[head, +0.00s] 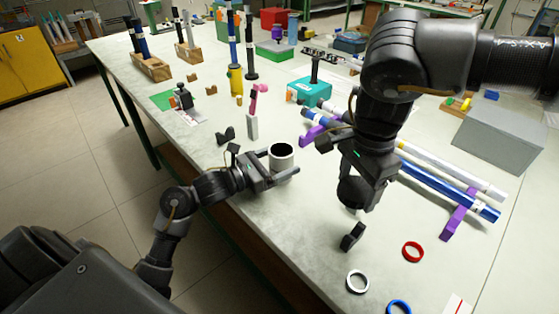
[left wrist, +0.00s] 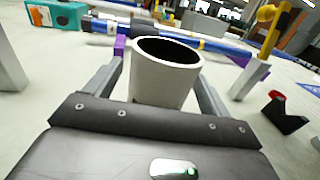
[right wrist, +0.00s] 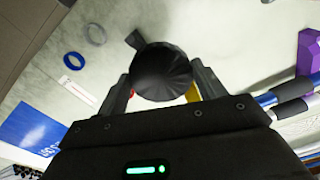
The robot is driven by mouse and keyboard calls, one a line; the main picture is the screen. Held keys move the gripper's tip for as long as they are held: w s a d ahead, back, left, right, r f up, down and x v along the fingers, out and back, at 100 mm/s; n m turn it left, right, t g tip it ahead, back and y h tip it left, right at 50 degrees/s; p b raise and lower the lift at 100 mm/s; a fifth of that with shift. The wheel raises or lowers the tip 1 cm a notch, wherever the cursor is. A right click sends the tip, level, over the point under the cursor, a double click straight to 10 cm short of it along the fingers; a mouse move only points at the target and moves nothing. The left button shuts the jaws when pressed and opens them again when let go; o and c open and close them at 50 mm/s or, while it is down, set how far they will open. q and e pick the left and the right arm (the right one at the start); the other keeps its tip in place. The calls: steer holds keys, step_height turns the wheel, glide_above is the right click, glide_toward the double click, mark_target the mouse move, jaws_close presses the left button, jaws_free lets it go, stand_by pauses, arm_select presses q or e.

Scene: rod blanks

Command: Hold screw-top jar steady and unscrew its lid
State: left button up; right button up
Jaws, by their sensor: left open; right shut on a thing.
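The jar (head: 281,164) is a white, open-topped cylinder standing upright on the table, its dark inside showing. It also shows in the left wrist view (left wrist: 163,85). My left gripper (head: 272,178) is open, with its fingers on either side of the jar. My right gripper (right wrist: 163,85) is shut on the black, ribbed round lid (right wrist: 162,70). In the head view the lid (head: 353,193) is off the jar, held above the table to its right. The lid's underside is hidden.
A black V-shaped block (head: 352,238) lies below the lid. A grey ring (head: 357,282), red ring (head: 413,252) and blue ring (head: 398,307) lie near the front edge. Long rods (head: 450,192) rest on purple supports to the right. Another black block (head: 226,135) lies left of the jar.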

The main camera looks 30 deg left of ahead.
arm_select(q)
steer(key=b, duration=0.2)
glide_above(240, 195)
steer(key=w, duration=0.2)
steer(key=shift+s+d, duration=0.25)
steer(key=shift+d, duration=0.15)
arm_select(e)
steer(key=shift+f, duration=0.8)
arm_select(q)
steer(key=shift+s+a+r, duration=0.1)
steer(key=shift+s+a, duration=0.25)
steer(key=shift+s, duration=0.3)
arm_select(e)
steer(key=shift+f, duration=0.1)
